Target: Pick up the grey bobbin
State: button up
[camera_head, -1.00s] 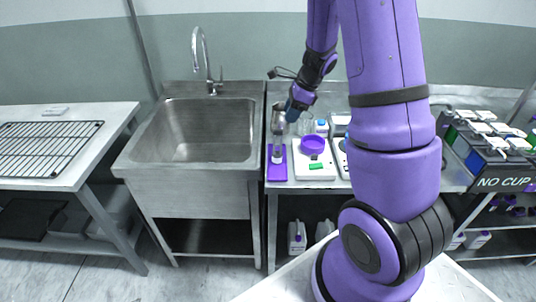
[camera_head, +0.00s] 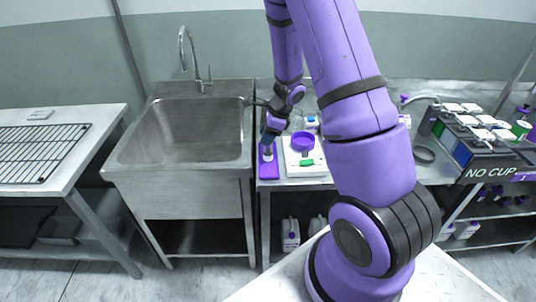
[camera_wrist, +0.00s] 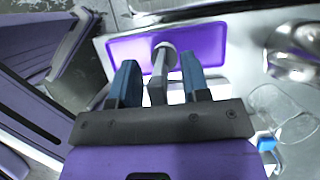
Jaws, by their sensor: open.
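The pale grey bobbin (camera_wrist: 160,64) shows in the wrist view with a round flange and a narrow shaft. It is on the purple tray (camera_wrist: 122,48), which also shows in the head view (camera_head: 267,175). My gripper (camera_wrist: 159,76) is open, its two blue fingers on either side of the bobbin with visible gaps. The bobbin's lower part is hidden by the gripper body in the wrist view. In the head view my gripper (camera_head: 268,140) is over the tray, and the bobbin (camera_head: 268,155) shows just below it.
A white scale (camera_head: 305,168) with a purple bowl (camera_head: 303,141) stands right of the tray. The steel sink (camera_head: 185,135) is to the left. In the wrist view a shiny metal vessel (camera_wrist: 292,65) and clear glassware (camera_wrist: 272,105) lie close on the right.

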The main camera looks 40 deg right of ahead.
jog(key=shift+c, duration=0.4)
grip_shut()
